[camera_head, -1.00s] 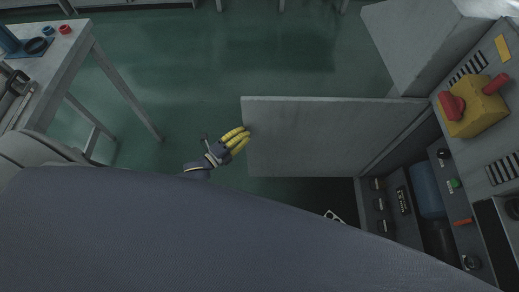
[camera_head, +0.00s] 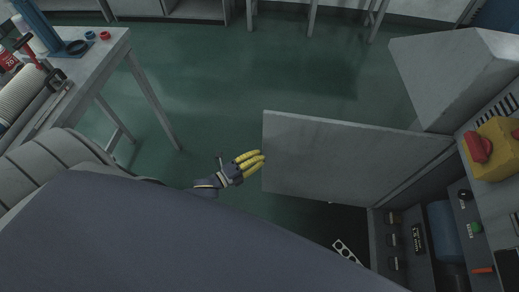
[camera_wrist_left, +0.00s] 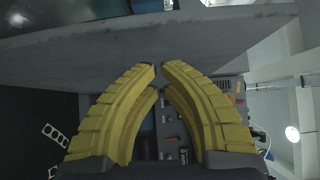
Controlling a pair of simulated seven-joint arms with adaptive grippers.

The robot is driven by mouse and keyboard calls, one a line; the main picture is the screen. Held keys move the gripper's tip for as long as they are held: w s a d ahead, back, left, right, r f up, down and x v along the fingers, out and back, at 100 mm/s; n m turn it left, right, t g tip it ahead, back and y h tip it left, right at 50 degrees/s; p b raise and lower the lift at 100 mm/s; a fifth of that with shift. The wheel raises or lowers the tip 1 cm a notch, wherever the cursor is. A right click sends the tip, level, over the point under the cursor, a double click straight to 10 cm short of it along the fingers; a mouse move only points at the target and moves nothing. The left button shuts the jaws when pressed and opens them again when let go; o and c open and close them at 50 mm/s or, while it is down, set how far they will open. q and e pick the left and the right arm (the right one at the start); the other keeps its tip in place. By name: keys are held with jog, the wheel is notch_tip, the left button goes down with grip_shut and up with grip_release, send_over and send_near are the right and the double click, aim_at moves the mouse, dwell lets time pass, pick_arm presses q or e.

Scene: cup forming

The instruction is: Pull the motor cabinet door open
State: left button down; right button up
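The motor cabinet door (camera_head: 345,160) is a flat grey panel standing swung out from the cabinet (camera_head: 410,235) at the right of the head view. Its free edge faces left, and the cabinet opening shows beside it. My left gripper (camera_head: 263,159), with yellow fingers, is at this free edge. I cannot tell whether it touches the door. In the left wrist view the fingertips (camera_wrist_left: 160,68) nearly meet with nothing visible between them, so it looks shut. The door (camera_wrist_left: 130,45) spans the top of that view, just past the fingertips. My right gripper is not in view.
A workbench (camera_head: 90,80) with tools stands at the left. A yellow box with a red knob (camera_head: 495,150) is at the far right. A grey block-shaped housing (camera_head: 440,70) stands beyond the door. Green floor (camera_head: 220,100) between bench and door is clear.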

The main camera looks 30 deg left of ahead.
pick_arm(q)
jog(key=v, duration=0.9)
jog(key=s+a+f+n+g+y, duration=0.3)
jog(key=s+f+n, duration=0.2)
jog(key=f, duration=0.5)
jog(key=s+a+f+n+g+y, duration=0.25)
jog(key=s+f+n, duration=0.2)
jog(key=f, duration=0.55)
jog(key=s+a+f+n+g+y, duration=0.25)
jog(key=s+a+f+n, duration=0.2)
jog(key=f, duration=0.45)
jog(key=s+d+f+n+g+y, duration=0.1)
jog(key=s+d+f+n+g, duration=0.15)
jog(key=s+f, duration=0.45)
jog(key=s+d+f+n+g, duration=0.2)
jog(key=s+f+g, duration=0.15)
jog(key=s, duration=0.65)
jog(key=s+d+f+n, duration=0.1)
jog(key=s+d+f, duration=0.2)
jog(key=d, duration=0.4)
jog(key=shift+d+h, duration=0.3)
jog(key=shift+d, duration=0.1)
